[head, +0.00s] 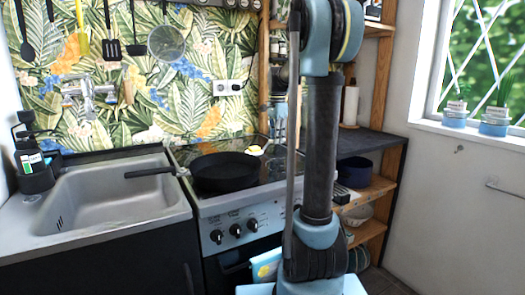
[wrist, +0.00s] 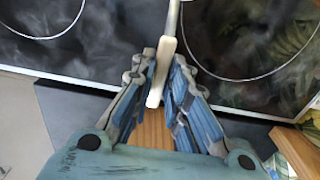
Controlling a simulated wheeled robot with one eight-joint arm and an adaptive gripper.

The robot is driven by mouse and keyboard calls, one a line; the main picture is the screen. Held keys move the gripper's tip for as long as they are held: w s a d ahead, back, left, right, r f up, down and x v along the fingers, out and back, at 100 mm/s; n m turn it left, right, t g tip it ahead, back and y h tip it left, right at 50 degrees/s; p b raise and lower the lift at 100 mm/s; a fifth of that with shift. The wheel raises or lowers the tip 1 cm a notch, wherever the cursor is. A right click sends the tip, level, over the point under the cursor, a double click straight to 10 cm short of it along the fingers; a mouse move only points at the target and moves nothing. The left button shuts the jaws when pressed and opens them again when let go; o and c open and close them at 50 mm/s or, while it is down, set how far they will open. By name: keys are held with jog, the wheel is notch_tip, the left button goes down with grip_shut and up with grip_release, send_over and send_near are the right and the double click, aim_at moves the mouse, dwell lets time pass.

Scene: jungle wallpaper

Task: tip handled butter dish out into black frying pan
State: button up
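The black frying pan (head: 222,172) sits on the cooktop, its handle pointing left toward the sink. A small pale yellow thing, apparently the butter dish (head: 255,150), shows behind the pan, beside my arm. In the wrist view a slim cream handle (wrist: 167,50), apparently the dish's, runs between my fingertips and out of the top edge; the dish's body is out of that view. My gripper (wrist: 163,60) has its fingers drawn in close on both sides of the handle and looks shut on it. In the head view my arm largely hides my gripper (head: 277,125).
The sink (head: 110,195) is left of the cooktop. Utensils hang on the wall behind. A wooden shelf (head: 375,190) with a dark blue pot (head: 357,172) stands to the right. The cooktop (wrist: 240,35) has marked rings and a pale edge.

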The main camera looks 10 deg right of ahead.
jog(key=shift+r, duration=0.15)
grip_shut()
jog(key=shift+r, duration=0.85)
dwell(0.4)
jog(key=shift+r, duration=2)
jog(key=shift+s, duration=0.1)
